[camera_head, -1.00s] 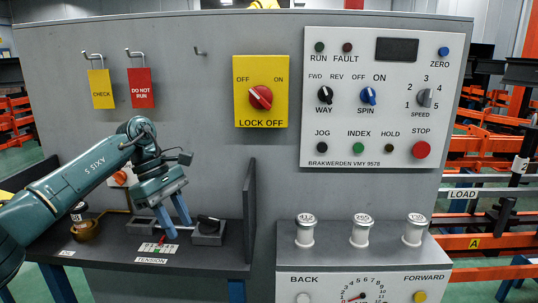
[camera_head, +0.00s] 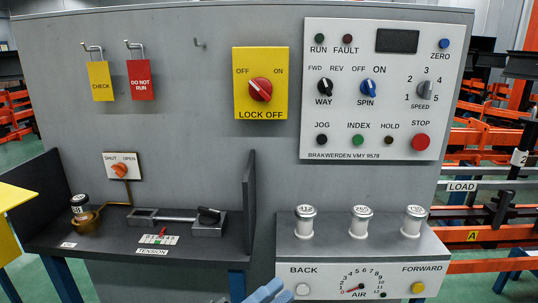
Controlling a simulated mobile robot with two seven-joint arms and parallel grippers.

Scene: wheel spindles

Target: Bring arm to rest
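The blue fingertips of my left gripper (camera_head: 268,293) just show at the bottom edge, below the air panel and the shelf. The rest of this arm is out of the picture, and I cannot tell how wide the fingers stand. They appear apart from the console. My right gripper does not show. A red pointer (camera_head: 163,232) stands over the tension scale.
The grey console (camera_head: 215,140) fills the middle. It carries the yellow lock-off switch (camera_head: 247,110), the white control panel (camera_head: 345,135) and two hanging tags, CHECK (camera_head: 101,82) and DO NOT RUN (camera_head: 141,80). An orange valve knob (camera_head: 120,170) is at left.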

